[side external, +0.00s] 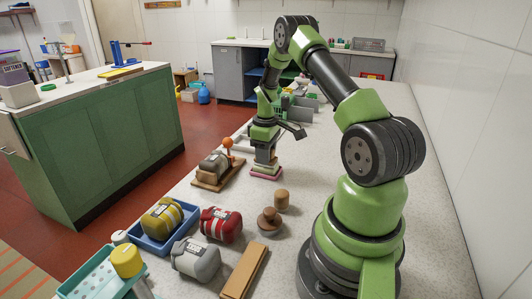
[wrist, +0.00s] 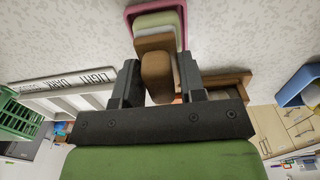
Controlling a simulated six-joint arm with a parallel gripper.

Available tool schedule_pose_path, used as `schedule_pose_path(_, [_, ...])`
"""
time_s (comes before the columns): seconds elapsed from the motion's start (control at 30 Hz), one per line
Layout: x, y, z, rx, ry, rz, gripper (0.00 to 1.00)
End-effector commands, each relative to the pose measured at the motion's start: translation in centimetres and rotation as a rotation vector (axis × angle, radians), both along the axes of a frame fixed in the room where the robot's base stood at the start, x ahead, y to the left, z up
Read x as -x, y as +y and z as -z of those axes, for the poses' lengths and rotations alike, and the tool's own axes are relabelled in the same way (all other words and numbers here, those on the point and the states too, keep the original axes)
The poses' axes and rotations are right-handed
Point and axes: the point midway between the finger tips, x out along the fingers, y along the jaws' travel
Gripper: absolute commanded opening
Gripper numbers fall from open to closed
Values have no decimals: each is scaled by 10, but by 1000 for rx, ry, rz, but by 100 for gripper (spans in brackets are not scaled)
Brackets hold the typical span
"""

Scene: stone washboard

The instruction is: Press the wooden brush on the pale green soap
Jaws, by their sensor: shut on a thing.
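My gripper (wrist: 160,78) is shut on the wooden brush (wrist: 156,44), with one dark finger on each side of its rounded handle. The pale green soap (wrist: 158,21) lies in a pink dish (wrist: 128,16) at the top of the wrist view. The brush overlaps the near part of the soap in that view; I cannot tell whether they touch. In the side view my gripper (side external: 265,151) points down over the pink dish (side external: 266,175), with the brush low between fingers and dish. The soap is mostly hidden there.
A wooden tray with a grey bundle (side external: 214,166) and an orange ball (side external: 228,142) stands close left.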

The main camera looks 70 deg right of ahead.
Motion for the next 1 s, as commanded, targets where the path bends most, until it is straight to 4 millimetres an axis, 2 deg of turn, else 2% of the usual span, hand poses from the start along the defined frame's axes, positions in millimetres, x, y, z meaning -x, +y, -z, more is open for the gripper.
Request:
schedule_pose_path(0.17, [1,1,0,-2,3,-1,18])
schedule_pose_path(1.0, [0,0,-68,-1,1,-1,18])
